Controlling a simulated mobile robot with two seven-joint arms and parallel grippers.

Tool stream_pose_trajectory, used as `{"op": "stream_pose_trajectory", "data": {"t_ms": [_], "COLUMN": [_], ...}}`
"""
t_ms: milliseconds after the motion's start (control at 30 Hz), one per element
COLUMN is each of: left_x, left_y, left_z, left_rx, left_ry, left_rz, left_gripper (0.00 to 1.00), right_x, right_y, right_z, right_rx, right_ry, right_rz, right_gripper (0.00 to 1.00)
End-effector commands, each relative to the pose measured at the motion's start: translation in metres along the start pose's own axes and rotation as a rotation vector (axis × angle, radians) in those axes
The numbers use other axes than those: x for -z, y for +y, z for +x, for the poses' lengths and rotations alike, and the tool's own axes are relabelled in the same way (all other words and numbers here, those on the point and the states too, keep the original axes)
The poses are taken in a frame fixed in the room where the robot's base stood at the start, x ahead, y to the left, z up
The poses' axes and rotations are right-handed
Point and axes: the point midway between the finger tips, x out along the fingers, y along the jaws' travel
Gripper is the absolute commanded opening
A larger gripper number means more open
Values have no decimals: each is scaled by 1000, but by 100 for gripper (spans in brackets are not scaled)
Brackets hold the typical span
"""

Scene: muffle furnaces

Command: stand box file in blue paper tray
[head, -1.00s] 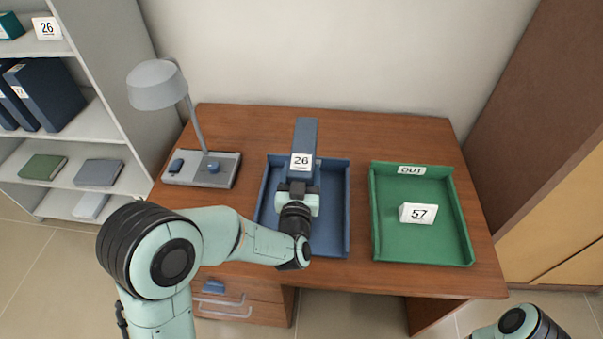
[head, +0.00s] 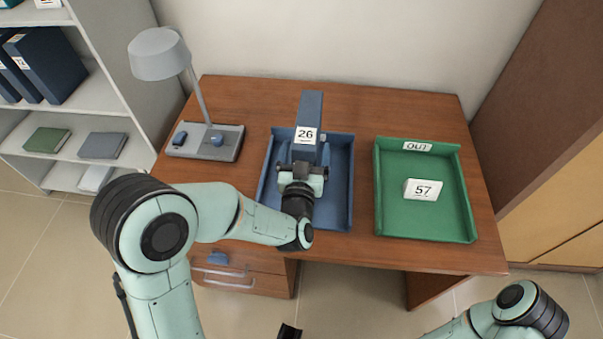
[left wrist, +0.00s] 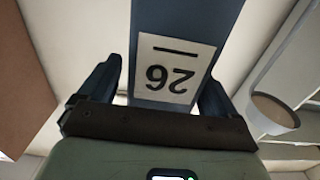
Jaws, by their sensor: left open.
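The box file (head: 311,106) is blue with a white "26" label. It stands upright in the blue paper tray (head: 343,205) on the desk. My left gripper (head: 303,167) is open at the near side of the file, below its label. In the left wrist view my left gripper (left wrist: 158,90) has one finger on each side of the box file (left wrist: 185,18), with a gap visible at the left finger. The file's foot is hidden behind my gripper. My right arm shows at the lower right; its gripper cannot be made out clearly.
A grey lamp (head: 160,55) stands at the desk's left. A shelf (head: 85,125) with files and books is farther left.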

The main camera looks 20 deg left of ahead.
Motion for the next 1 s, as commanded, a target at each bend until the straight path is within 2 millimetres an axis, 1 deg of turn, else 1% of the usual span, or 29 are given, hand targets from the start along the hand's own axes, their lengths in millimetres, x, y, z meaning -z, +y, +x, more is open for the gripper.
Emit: {"op": "stream_pose_trajectory", "data": {"t_ms": [33,200,300,333,500,600,767,1000], "left_x": [-2,-2,-6,-6,-5,-4,-2,-1], "left_y": [0,0,0,-1,0,-1,0,0], "left_z": [-13,-56,-76,-80,-89,-94,-98,-99], "left_rx": [-2,-3,-2,-1,4,5,1,1], "left_ry": [-2,-2,2,3,2,2,0,-1], "left_rz": [-2,-1,-6,-7,-5,-3,-1,0], "left_gripper": [92,92,92,92,92,92,92,92], "right_x": [-1,-2,-3,-4,7,11,15,15], "right_y": [2,5,13,15,18,19,19,18], "right_z": [5,12,34,39,55,61,66,65], "right_rx": [-1,-2,-4,-5,1,3,6,7], "right_ry": [-2,-5,-12,-14,15,28,38,40], "right_rz": [1,2,4,5,3,2,0,0], "right_gripper": [43,43,43,43,43,43,43,43]}}
